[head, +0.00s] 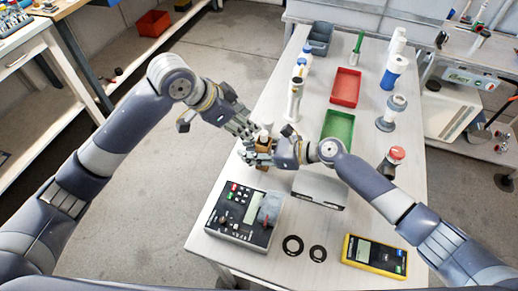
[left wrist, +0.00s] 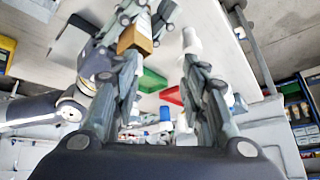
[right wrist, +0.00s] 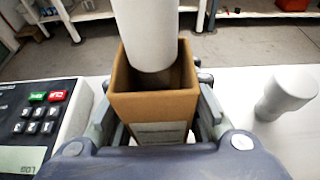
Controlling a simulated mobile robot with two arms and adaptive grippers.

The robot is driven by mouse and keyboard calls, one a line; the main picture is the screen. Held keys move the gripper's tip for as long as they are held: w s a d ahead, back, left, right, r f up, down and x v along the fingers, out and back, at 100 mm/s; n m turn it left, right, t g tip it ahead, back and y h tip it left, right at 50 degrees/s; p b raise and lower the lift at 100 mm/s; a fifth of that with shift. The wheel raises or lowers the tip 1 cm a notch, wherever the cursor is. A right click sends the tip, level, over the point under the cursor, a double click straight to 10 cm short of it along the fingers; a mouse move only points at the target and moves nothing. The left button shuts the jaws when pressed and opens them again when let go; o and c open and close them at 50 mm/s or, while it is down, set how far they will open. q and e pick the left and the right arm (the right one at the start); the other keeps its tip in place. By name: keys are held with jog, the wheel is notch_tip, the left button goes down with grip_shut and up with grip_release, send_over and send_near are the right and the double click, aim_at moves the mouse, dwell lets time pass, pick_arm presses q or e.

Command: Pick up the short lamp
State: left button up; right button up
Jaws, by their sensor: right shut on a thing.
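My right gripper (head: 272,150) is shut on a small brown open-topped box (right wrist: 155,95). A white cylinder, likely a lamp (right wrist: 150,30), reaches into the box's mouth from above; its upper end is out of the right wrist view. The box also shows in the left wrist view (left wrist: 135,38), beyond the left finger. My left gripper (left wrist: 160,75) is close to the box, its fingers apart. A white piece (left wrist: 190,40) shows near its right fingertip; I cannot tell whether they touch. A second short white cylinder (right wrist: 285,95) stands upright to the right of the box.
A control panel with a keypad (head: 243,215) sits at the table's near left. A grey block (head: 320,188), a yellow meter (head: 375,256) and two black rings (head: 293,245) lie near. Green (head: 338,125) and red (head: 345,87) trays stand farther back, with bottles alongside.

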pick_arm(q)
jog(key=w+a+f+t, duration=0.3)
jog(key=w+f+t, duration=0.1)
jog(key=w, duration=0.2)
jog(key=m+t, duration=0.9)
jog(key=m, duration=1.8)
send_near(262, 137)
jog(key=x, duration=1.1)
jog(key=shift+d, duration=0.1)
grip_shut()
